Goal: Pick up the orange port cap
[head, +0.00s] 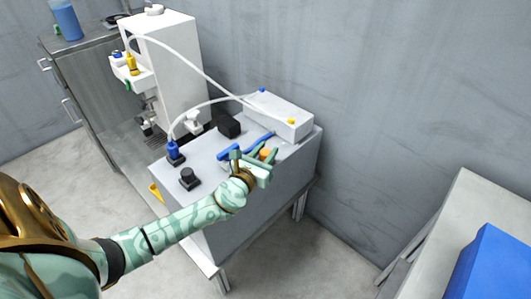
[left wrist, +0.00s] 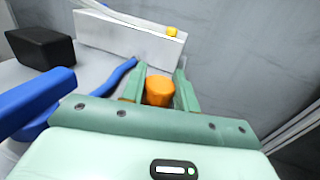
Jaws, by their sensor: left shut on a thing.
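The orange port cap (left wrist: 159,91) is a small orange cylinder between the two green fingers of my left gripper (left wrist: 160,82). In the head view the cap (head: 266,154) shows beside the fingers of my left gripper (head: 265,157), over the right part of the grey table top. The left gripper is shut on the cap. I cannot tell whether the cap touches the table. My right gripper is not in view.
White tubes run to a white machine (head: 172,65). A blue box (head: 490,265) is at right.

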